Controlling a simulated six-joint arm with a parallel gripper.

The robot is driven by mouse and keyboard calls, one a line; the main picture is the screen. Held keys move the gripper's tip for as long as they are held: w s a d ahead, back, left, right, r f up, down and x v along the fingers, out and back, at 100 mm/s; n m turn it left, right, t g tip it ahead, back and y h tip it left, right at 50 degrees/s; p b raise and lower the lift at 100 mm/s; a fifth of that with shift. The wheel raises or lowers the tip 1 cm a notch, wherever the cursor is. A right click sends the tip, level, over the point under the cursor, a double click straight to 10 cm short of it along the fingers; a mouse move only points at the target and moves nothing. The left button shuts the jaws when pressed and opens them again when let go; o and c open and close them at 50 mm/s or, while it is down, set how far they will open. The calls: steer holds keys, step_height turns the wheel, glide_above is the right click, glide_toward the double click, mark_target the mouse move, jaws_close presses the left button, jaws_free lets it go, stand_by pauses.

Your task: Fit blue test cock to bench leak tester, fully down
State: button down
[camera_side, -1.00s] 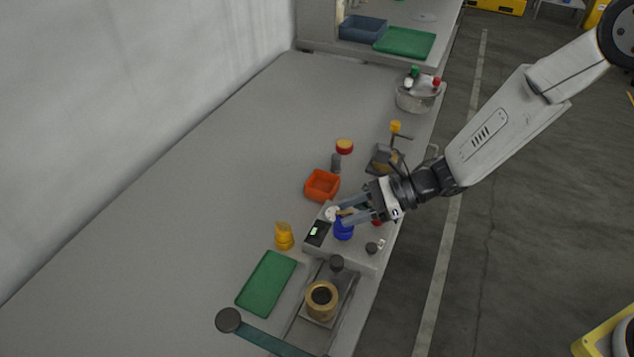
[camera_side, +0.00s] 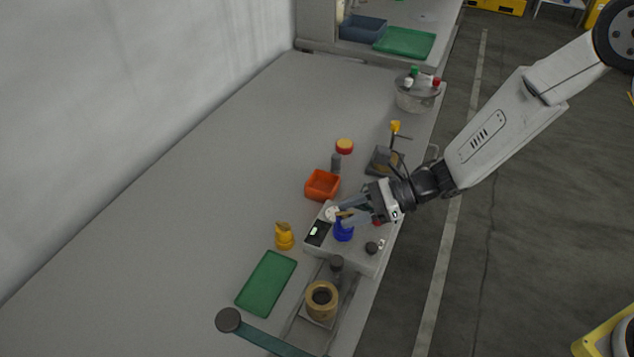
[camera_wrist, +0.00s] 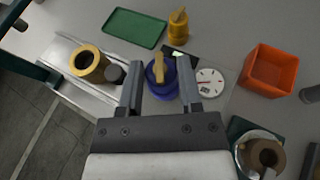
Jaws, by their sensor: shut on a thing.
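The blue test cock (camera_wrist: 161,84), with a tan lever on top, is between the fingers of my gripper (camera_wrist: 159,88) in the wrist view. My gripper is shut on it. In the side view the blue test cock (camera_side: 343,231) is at the grey bench leak tester (camera_side: 322,250), upright as far as I can see, with my gripper (camera_side: 352,212) over it. The tester's white dial (camera_wrist: 210,83) is just right of the cock in the wrist view. The cock's lower end is hidden, so I cannot tell how deep it sits.
A yellow cock (camera_side: 284,238) and a green mat (camera_side: 266,283) lie left of the tester. An orange tray (camera_side: 322,185) stands behind it. A brass ring-shaped part (camera_side: 321,300) sits on a metal fixture in front. The bench's left side is clear.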

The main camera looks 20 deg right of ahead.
steer(key=shift+f, duration=0.8)
stand_by(0.9)
jaws_free()
stand_by(0.6)
steer(key=shift+r, duration=0.2)
steer(key=shift+r, duration=3.8)
